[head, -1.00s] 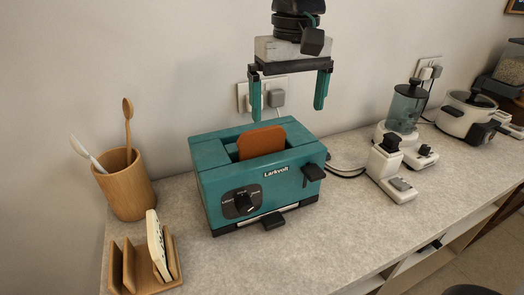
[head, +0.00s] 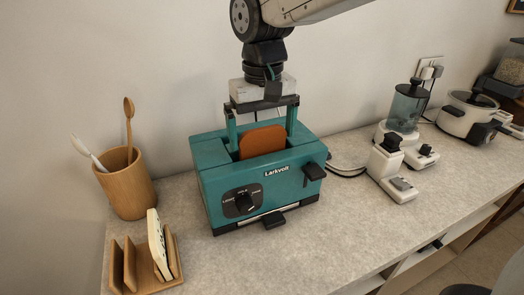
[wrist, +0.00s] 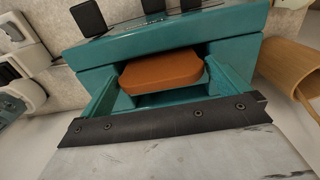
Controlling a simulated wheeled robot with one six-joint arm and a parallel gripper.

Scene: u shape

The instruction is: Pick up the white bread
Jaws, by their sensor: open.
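An orange-brown slice of bread (head: 262,141) stands upright in the slot of a teal toaster (head: 218,178), its top showing above the rim. No plainly white slice shows in the toaster. My gripper (head: 262,140) is open and points down over the toaster, with one teal finger to each side of the bread. In the wrist view the bread (wrist: 161,70) lies between the two spread fingers, with a gap on each side. The bread's lower part is hidden inside the toaster.
A wooden rack (head: 130,265) holding a pale slice-like piece (head: 158,243) stands at the front left, near a wooden cup (head: 128,185) with spoons. A blender (head: 405,108), a white appliance (head: 384,162) and a cooker (head: 465,115) stand to the right. Counter in front is clear.

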